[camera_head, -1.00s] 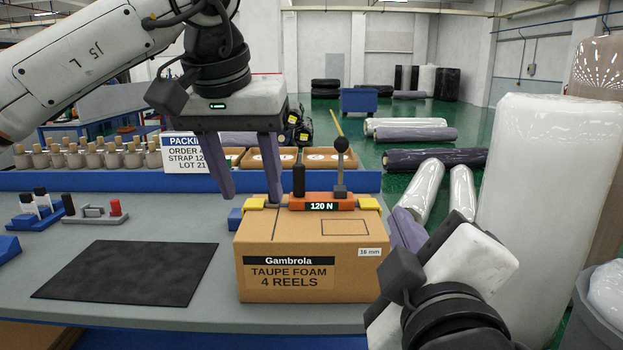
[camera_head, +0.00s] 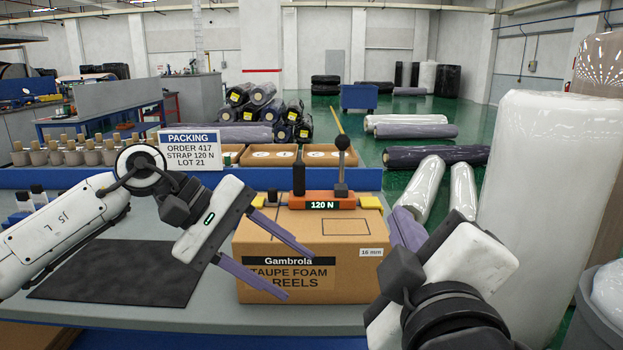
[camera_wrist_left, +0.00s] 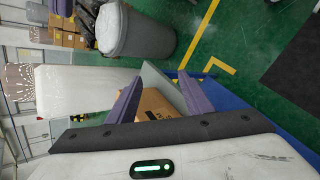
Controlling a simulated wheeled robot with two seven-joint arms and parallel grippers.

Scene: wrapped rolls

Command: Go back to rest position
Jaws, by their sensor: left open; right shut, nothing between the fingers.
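My left gripper (camera_head: 282,257) is open and empty. It hangs low to the left of the cardboard box (camera_head: 335,256), with its two purple fingers pointing right across the box's front and top as seen from the head. I cannot tell if they touch the box. In the left wrist view the open fingers (camera_wrist_left: 158,103) show with part of the box (camera_wrist_left: 155,105) between them. My right gripper (camera_head: 405,228) is at the box's right side; its finger is partly hidden by its white body, and it holds nothing.
An orange strapping tool (camera_head: 322,203) marked 120 N sits on the box. A black mat (camera_head: 120,285) lies on the grey table under my left arm. A packing sign (camera_head: 189,147) and open cartons (camera_head: 325,154) stand behind. A tall white wrapped roll (camera_head: 540,210) stands at right.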

